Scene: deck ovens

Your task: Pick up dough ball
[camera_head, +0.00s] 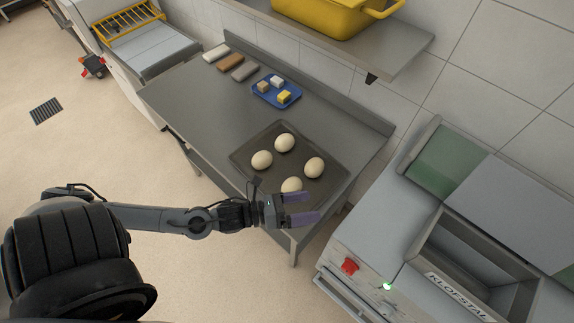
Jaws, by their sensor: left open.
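Several pale, round dough balls sit apart on a dark baking tray (240,157) on the steel table. One dough ball (284,142) is at the back, one dough ball (262,159) at the left and one dough ball (314,167) at the right. The front dough ball (291,185) is partly hidden by my left gripper (304,207). The gripper's two purple fingers are apart, over the tray's front edge, and nothing shows between them. I cannot tell its height above the tray or whether it touches the front ball. My right gripper is not in view.
A blue tray (262,97) with small blocks and several bars lie at the table's back left. A yellow bin (330,14) stands on a shelf above. A grey machine (385,235) with a red knob stands at right. The table's left middle is clear.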

